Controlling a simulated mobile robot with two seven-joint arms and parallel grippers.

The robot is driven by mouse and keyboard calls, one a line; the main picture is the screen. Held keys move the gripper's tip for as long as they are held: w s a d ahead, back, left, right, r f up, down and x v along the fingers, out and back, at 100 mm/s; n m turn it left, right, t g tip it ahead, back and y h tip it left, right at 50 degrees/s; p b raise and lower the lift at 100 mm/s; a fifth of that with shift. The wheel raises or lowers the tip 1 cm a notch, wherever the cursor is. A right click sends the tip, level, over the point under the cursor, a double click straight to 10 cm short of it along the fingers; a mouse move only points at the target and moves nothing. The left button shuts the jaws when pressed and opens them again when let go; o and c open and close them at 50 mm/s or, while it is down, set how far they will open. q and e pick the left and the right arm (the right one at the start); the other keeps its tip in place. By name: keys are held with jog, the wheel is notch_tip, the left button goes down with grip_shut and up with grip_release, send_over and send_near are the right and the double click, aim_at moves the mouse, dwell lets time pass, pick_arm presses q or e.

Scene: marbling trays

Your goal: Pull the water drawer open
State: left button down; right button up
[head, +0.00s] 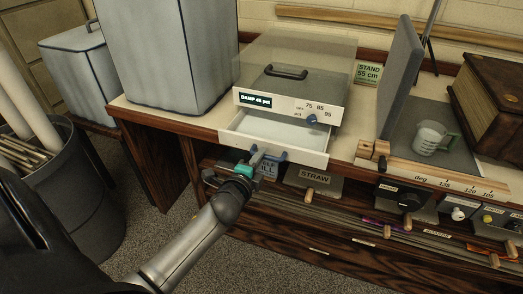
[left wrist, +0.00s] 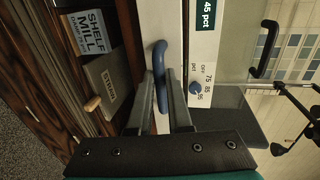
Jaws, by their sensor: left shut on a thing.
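The white water drawer (head: 300,151) sits under a grey-lidded box with a dial and stands partly out, its pale inside showing. Its blue handle (head: 277,155) is on the front face. My left gripper (head: 261,158) reaches up from below and is shut on this handle. In the left wrist view, the two fingers (left wrist: 174,98) lie either side of the blue handle (left wrist: 160,68), in front of the white drawer front (left wrist: 148,22). My right gripper is not in view.
A tall grey bin (head: 165,50) stands left of the drawer. A grey upright panel (head: 400,75) and a mug (head: 430,138) are at the right.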

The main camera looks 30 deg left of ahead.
pick_arm(q)
jog(key=c, duration=0.8)
grip_release()
jog(key=shift+c, duration=0.2)
jog(key=shift+w, duration=0.1)
